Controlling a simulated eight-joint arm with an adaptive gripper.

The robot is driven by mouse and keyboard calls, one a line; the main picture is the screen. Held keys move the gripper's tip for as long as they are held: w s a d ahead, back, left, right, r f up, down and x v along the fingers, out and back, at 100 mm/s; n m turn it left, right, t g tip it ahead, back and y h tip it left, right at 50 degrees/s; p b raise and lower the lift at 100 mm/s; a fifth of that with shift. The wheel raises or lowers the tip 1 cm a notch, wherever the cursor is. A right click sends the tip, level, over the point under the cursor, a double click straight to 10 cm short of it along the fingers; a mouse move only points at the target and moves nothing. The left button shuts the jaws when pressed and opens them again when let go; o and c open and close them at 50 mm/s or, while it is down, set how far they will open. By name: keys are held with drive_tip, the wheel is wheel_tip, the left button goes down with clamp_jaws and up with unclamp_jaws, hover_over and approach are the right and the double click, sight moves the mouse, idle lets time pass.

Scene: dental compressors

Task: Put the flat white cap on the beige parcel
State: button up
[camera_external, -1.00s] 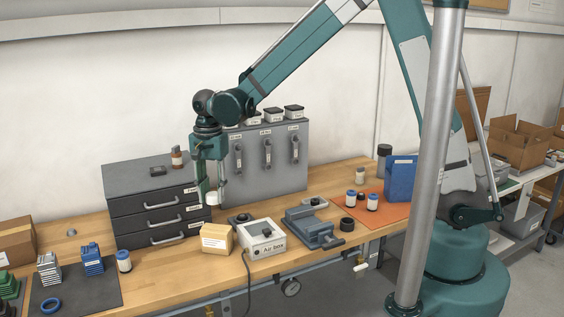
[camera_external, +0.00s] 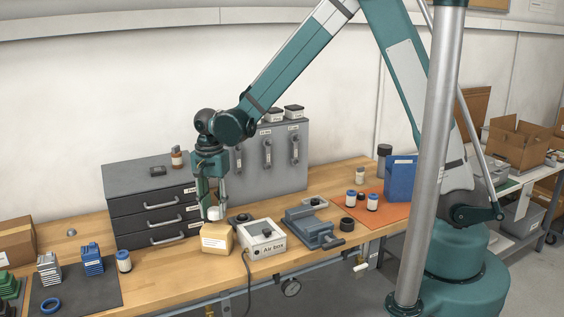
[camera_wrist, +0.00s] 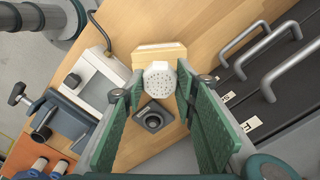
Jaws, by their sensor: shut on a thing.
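The flat white cap (camera_wrist: 160,80) is round with small dark dots on its face in the wrist view. My gripper (camera_external: 213,212) is shut on it, and the cap (camera_external: 214,213) shows between the fingertips in the external view. The beige parcel (camera_external: 217,240) is a small box with a white label, standing on the bench. The cap is at the parcel's top; I cannot tell whether it touches. In the wrist view the parcel (camera_wrist: 158,53) is partly hidden behind the cap.
The white air box (camera_external: 263,240) stands just right of the parcel, with a grey vise (camera_external: 312,228) beyond it. The dark drawer cabinet (camera_external: 150,200) is close behind on the left. A dark knob on a square base (camera_wrist: 153,117) sits near the gripper.

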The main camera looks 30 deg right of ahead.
sight(215, 219)
drive_tip(key=shift+f, duration=0.1)
drive_tip(key=shift+f, duration=1.95)
drive_tip(key=shift+f, duration=0.15)
drive_tip(key=o, duration=0.9)
drive_tip(key=shift+c, duration=0.2)
drive_tip(key=shift+r, duration=6.15)
